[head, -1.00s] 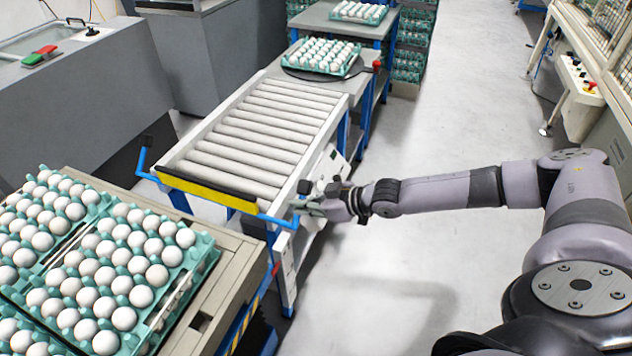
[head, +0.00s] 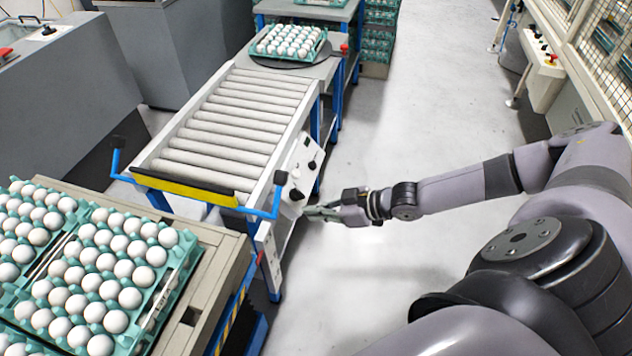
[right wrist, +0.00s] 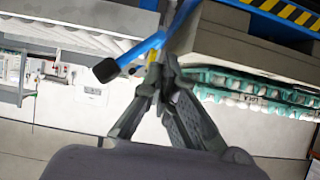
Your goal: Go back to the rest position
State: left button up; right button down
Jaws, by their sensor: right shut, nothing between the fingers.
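My right gripper (head: 312,212) is shut and empty in the head view. Its arm comes in from the right, and the fingers point left beside the front right corner of the roller conveyor (head: 215,125), over the floor. In the right wrist view the fingers of my right gripper (right wrist: 160,75) meet at their tips near a blue bar with a black knob (right wrist: 106,70); I cannot tell whether they touch it. My left gripper is not in view.
Teal egg trays (head: 150,312) full of white eggs lie on a beige table (head: 215,262) at the lower left. Another egg tray (head: 262,50) stands behind the conveyor. A control box (head: 300,165) hangs on the conveyor's side. The grey floor (head: 400,130) to the right is clear.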

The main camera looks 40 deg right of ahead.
dwell(0.5)
jog(key=w+a+f+h, duration=0.2)
jog(key=w+f, duration=0.3)
jog(key=f, duration=0.7)
jog(key=s+d+f+m+g+h, duration=0.1)
jog(key=s+f+h, duration=0.15)
jog(key=f, duration=0.55)
jog(key=s+d+f+m+h, duration=0.1)
jog(key=s+f, duration=0.3)
jog(key=f, duration=0.3)
jog(key=s+a+f+m+g+h, duration=0.1)
jog(key=s+f+m+g+h, duration=0.15)
jog(key=s+f, duration=1.1)
jog(key=s+a+f+g, duration=0.2)
jog(key=s+a, duration=0.1)
jog(key=s, duration=0.8)
jog(key=s+a+f+g, duration=0.2)
jog(key=s+g, duration=0.1)
jog(key=s, duration=0.9)
jog(key=shift+a+m, duration=0.35)
jog(key=shift+a, duration=0.05)
jog(key=c, duration=2.4)
grip_release()
jog(key=shift+w, duration=0.15)
